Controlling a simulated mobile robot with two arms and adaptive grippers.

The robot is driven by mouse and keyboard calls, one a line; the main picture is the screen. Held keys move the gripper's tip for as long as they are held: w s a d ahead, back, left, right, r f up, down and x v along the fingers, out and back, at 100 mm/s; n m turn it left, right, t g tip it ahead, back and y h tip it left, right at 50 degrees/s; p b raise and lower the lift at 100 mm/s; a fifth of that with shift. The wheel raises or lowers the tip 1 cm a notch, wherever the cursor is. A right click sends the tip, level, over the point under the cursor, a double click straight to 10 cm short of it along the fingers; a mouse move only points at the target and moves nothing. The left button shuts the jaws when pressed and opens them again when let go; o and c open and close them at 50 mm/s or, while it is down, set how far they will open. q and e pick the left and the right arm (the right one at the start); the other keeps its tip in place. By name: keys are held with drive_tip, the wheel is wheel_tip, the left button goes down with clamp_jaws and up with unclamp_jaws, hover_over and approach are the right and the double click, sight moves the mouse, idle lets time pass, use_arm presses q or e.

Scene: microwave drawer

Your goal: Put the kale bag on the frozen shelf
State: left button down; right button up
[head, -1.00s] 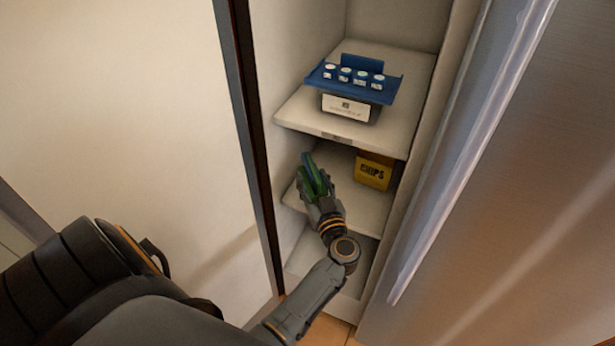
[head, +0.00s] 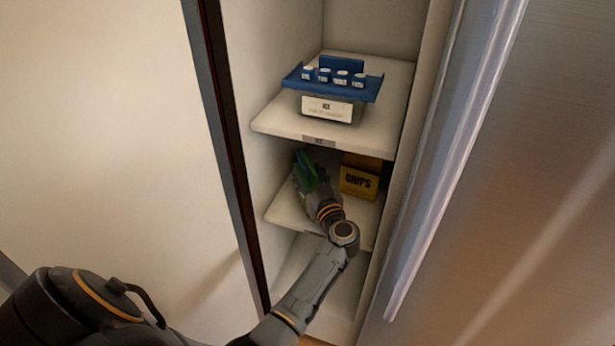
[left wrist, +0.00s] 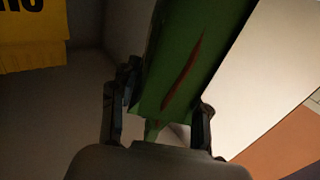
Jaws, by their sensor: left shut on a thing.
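The green kale bag (head: 306,170) is in my left gripper (head: 308,182), which is shut on it. In the head view they are at the middle shelf (head: 291,212), beside the yellow chips package and left of it. In the left wrist view the green bag (left wrist: 190,65) stands between the two dark fingers (left wrist: 157,112). Whether the bag touches the shelf I cannot tell. My right gripper is not in view.
The yellow chips package (head: 358,181) stands on the right of the middle shelf. The upper shelf (head: 277,123) holds a blue tray (head: 330,90) with several small jars over a labelled container (head: 327,108). A metal door (head: 480,200) is at the right.

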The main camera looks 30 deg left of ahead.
use_arm(q)
drive_tip(key=shift+f, duration=0.5)
idle(0.4)
drive_tip(key=c, duration=0.6)
unclamp_jaws()
drive_tip(key=shift+s+d+f, duration=0.1)
